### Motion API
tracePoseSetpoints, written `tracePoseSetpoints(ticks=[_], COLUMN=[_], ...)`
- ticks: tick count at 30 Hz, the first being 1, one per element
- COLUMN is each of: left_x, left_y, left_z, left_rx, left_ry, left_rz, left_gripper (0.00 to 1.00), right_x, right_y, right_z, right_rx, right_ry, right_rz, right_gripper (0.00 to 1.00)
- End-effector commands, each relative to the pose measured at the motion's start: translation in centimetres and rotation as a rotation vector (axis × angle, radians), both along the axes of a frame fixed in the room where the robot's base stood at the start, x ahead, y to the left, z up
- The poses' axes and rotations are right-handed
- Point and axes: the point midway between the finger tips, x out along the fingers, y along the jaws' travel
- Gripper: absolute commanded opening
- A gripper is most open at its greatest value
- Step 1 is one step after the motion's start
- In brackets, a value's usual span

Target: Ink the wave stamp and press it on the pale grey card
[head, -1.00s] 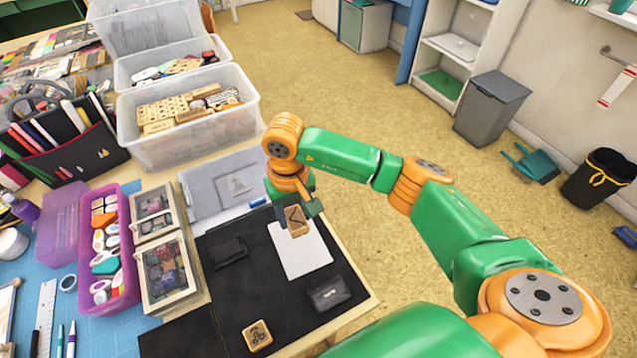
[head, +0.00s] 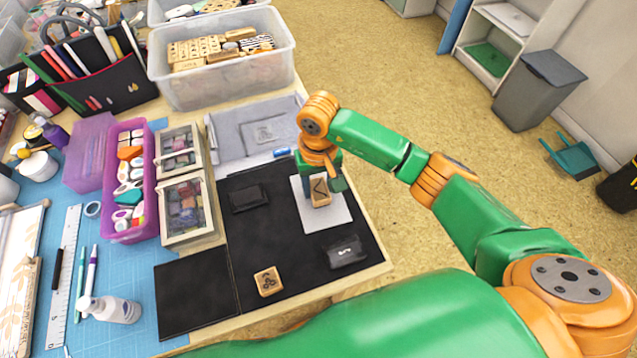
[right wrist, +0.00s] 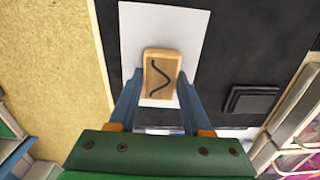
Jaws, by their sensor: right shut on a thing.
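My right gripper (head: 321,188) is shut on the wave stamp (head: 319,193), a small wooden block with a dark zigzag wave line on its upper face. In the right wrist view the stamp (right wrist: 161,75) sits between the two blue fingers (right wrist: 158,100), over the pale grey card (right wrist: 190,30). The card (head: 340,214) lies flat on the black mat. The stamp covers part of the card; whether its underside touches it I cannot tell. A dark inkpad (head: 248,197) lies left of the card, and another with a white mark (head: 346,252) lies at its near side. My left gripper is out of view.
Another wooden stamp (head: 268,281) with a dark motif lies on the black mat (head: 285,230) near the front. Glass-lidded boxes (head: 187,210) stand left of the mat. A grey tray (head: 225,145) lies behind. The mat's middle is clear.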

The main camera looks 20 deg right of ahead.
Motion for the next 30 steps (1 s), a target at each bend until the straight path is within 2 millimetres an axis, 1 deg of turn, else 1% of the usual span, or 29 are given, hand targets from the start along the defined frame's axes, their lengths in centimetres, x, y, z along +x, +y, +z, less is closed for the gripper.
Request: tracePoseSetpoints(ticks=[11,30], left_x=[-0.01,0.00], left_y=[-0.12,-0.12], left_z=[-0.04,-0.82], left_rx=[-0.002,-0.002], left_ry=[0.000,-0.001], left_rz=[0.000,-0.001], left_gripper=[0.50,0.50], right_x=[0.01,0.02], right_y=[-0.02,-0.02], right_z=[-0.02,-0.73], right_rx=[0.000,-0.001], right_ry=[0.000,-0.001], right_rz=[0.000,-0.001], right_gripper=[0.09,0.09])
